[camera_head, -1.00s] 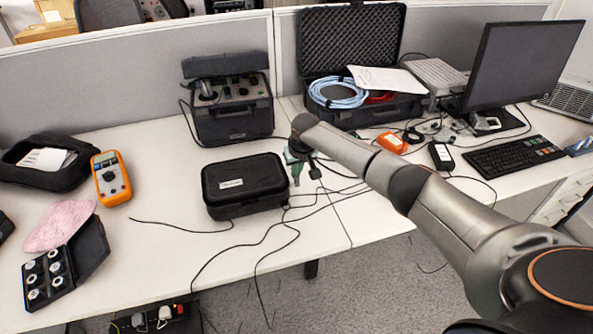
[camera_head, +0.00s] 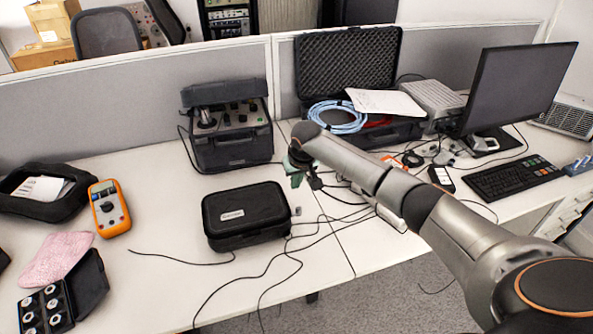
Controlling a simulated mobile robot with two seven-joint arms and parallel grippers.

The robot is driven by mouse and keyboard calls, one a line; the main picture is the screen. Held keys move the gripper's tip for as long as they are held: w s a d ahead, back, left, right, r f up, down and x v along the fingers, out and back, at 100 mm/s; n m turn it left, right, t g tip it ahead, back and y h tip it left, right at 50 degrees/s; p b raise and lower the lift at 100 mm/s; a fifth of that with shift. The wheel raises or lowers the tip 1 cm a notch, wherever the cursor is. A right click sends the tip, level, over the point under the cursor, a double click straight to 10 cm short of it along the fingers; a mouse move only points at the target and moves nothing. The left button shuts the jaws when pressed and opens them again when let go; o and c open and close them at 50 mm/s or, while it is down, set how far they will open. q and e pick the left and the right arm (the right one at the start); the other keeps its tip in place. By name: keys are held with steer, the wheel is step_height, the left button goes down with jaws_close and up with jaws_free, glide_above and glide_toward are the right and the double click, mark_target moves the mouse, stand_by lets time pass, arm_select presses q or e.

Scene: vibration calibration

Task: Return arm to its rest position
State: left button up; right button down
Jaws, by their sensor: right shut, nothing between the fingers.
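My right arm comes in from the lower right and reaches over the desk. Its gripper (camera_head: 303,172) is at the far end of the arm, small and partly hidden by the wrist. It is shut and empty, just right of a closed black case (camera_head: 245,215). My left gripper is not in view.
The desk (camera_head: 150,285) holds a shaker unit (camera_head: 230,135), an orange multimeter (camera_head: 109,208), a pink cloth (camera_head: 57,258) and an open black case (camera_head: 347,65). A monitor (camera_head: 520,85) and keyboard (camera_head: 513,177) stand at the right. Loose cables cross the desk's middle.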

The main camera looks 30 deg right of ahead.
steer(key=s+a+f+n+y, duration=0.1)
steer(key=s+a+f+n, duration=0.2)
steer(key=s+a, duration=0.55)
steer(key=s+a+f+n+y, duration=0.15)
steer(key=s+a+f, duration=0.25)
steer(key=s+a, duration=0.5)
steer(key=s+d+r+h, duration=0.1)
steer(key=s+d+r, duration=0.1)
steer(key=s, duration=0.7)
steer(key=s+d+r+h, duration=0.1)
steer(key=s+d+r, duration=0.1)
steer(key=s, duration=0.7)
steer(key=w+a+f+t+y, duration=0.1)
steer(key=w+a+f+t, duration=0.1)
steer(key=f, duration=0.3)
steer(key=w+a+f+t+y, duration=0.1)
steer(key=w+a+f+t, duration=0.1)
steer(key=f, duration=0.4)
steer(key=shift+w+a+t+y, duration=0.35)
steer(key=shift+t, duration=0.25)
steer(key=shift+f, duration=0.1)
